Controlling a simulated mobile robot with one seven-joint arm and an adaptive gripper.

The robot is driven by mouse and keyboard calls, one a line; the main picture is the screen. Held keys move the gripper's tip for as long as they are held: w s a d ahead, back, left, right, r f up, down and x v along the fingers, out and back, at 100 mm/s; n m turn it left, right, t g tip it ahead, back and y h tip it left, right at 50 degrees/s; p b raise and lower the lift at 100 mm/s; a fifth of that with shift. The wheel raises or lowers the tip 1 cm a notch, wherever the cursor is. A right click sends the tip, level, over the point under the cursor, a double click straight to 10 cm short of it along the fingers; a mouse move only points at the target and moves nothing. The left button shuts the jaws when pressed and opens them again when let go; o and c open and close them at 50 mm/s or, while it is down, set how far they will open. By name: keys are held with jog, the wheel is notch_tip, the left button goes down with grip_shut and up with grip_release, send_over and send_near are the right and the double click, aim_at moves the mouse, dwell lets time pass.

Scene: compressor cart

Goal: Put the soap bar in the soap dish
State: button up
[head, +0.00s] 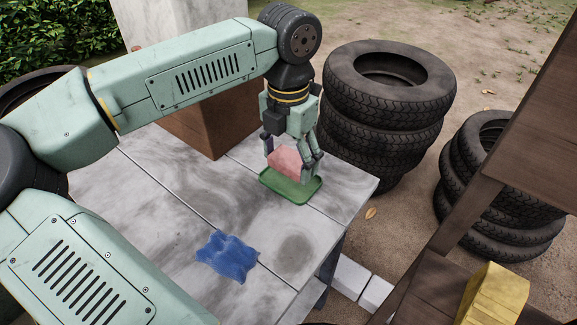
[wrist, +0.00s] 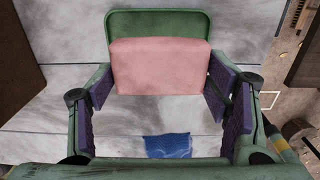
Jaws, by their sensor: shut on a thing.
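The soap bar (head: 285,159) is a pink block held between the fingers of my gripper (head: 291,163). It also shows in the wrist view (wrist: 160,67), with the purple finger pads at its left and right sides. The soap dish (head: 290,190) is a shallow green tray on the table, directly below the soap. In the wrist view the dish's rim (wrist: 158,17) shows beyond the soap, which hides much of the dish. The soap is low over the dish; I cannot tell whether it touches it.
The grey-white table (head: 160,200) holds a crumpled blue cloth (head: 228,255) nearer the front. A brown and white post (head: 205,115) stands behind my arm. Stacked tyres (head: 388,105) stand on the ground beyond the right edge. The tabletop between dish and cloth is clear.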

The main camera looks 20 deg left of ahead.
aim_at(288, 170)
jog(key=shift+w+f+b, duration=0.15)
jog(key=shift+f+b, duration=0.75)
jog(key=shift+f, duration=0.85)
jog(key=shift+f+b, duration=0.3)
jog(key=o, duration=1.3)
jog(key=shift+r, duration=0.1)
notch_tip(288, 170, up, 12)
jog(key=p, duration=0.7)
jog(key=shift+r+p, duration=0.2)
jog(key=shift+p, duration=0.2)
